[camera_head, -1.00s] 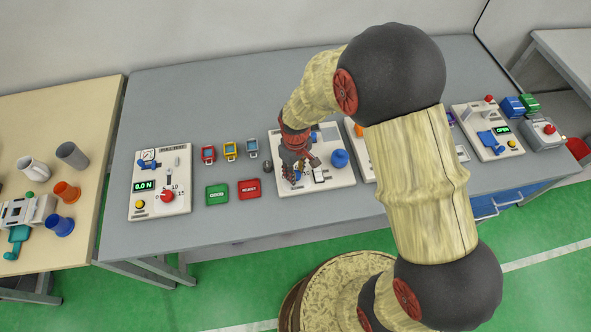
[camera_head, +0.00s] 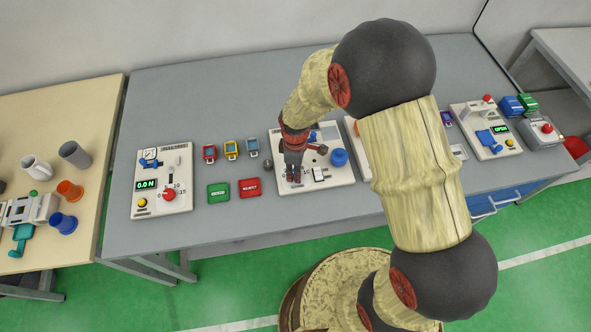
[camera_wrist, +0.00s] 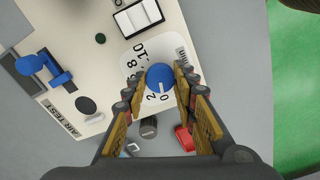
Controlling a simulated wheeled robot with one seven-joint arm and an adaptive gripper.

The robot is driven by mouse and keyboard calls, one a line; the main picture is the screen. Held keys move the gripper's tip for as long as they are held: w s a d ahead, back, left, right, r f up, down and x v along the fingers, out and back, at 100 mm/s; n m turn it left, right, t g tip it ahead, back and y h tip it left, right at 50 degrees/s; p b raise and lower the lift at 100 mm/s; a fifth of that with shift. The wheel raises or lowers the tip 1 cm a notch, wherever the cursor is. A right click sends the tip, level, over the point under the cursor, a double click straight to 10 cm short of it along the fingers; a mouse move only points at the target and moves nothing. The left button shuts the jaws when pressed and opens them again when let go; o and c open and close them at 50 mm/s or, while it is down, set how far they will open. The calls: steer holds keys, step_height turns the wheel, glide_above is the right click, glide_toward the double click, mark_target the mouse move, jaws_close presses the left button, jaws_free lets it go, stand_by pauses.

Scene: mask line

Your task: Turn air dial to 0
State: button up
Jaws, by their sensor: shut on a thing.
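The air dial (camera_wrist: 160,76) is a round blue knob with a white pointer line on the pale AIR TEST panel (camera_wrist: 85,35). Its printed scale shows 0, 2, 8 and 10, and the pointer lies at the low end, close to the 0. My gripper (camera_wrist: 159,79) has one finger on each side of the knob and is shut on it. In the head view my gripper (camera_head: 293,178) points down at the front left of the panel (camera_head: 342,182), and the knob is hidden behind the fingers.
A white rocker switch (camera_wrist: 138,17) and a blue clamp-like part (camera_wrist: 55,75) are on the same panel. Green (camera_head: 218,193) and red (camera_head: 249,188) pads lie to the left. A pull-test panel (camera_head: 178,205) with a red dial stands farther left.

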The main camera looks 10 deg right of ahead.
stand_by(0.4)
steer(key=o, duration=1)
steer(key=shift+o, duration=0.8)
step_height(320, 180, up, 12)
